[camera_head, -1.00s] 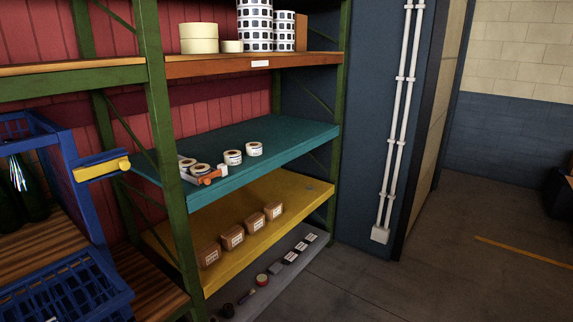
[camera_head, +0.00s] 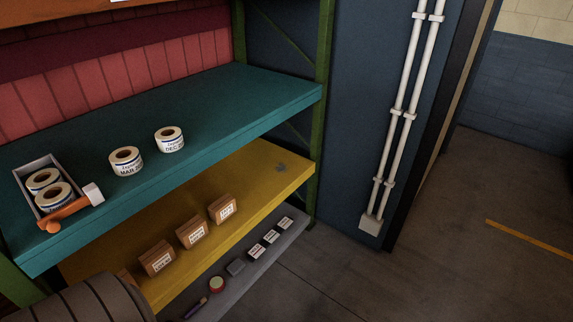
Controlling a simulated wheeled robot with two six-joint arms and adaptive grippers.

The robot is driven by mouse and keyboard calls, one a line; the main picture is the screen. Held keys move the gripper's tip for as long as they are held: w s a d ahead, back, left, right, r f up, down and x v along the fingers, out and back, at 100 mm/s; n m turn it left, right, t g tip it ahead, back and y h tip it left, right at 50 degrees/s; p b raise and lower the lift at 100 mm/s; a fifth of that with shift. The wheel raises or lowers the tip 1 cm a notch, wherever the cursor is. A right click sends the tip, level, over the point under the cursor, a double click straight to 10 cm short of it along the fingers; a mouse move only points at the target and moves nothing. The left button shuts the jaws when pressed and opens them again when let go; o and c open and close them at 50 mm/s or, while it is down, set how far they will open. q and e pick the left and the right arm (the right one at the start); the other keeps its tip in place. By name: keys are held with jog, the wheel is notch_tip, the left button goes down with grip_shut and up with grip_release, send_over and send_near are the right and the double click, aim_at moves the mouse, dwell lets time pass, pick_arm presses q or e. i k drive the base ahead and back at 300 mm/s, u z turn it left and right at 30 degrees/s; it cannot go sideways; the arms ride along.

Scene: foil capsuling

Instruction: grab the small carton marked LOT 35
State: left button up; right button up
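Small brown cartons with white labels stand in a row on the yellow shelf (camera_head: 275,166). From right to left I see a right carton (camera_head: 222,209), a middle carton (camera_head: 191,234) and a left carton (camera_head: 156,259). A further carton (camera_head: 126,279) at the far left of the row is mostly hidden. The label print is too small to read, so I cannot tell which carton is LOT 35. Neither of my grippers is in view.
The teal shelf (camera_head: 230,110) above holds label rolls, including a MAR roll (camera_head: 126,161) and a DEC roll (camera_head: 170,140), and a tray (camera_head: 41,167). The grey bottom shelf (camera_head: 294,216) holds small black boxes (camera_head: 271,237). Open floor (camera_head: 430,260) lies right.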

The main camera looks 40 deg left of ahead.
aim_at(222, 209)
jog(key=z, duration=0.05)
jog(key=i, duration=1.6)
jog(key=u, duration=0.45)
jog(key=i, duration=1.05)
jog(key=u, duration=0.6)
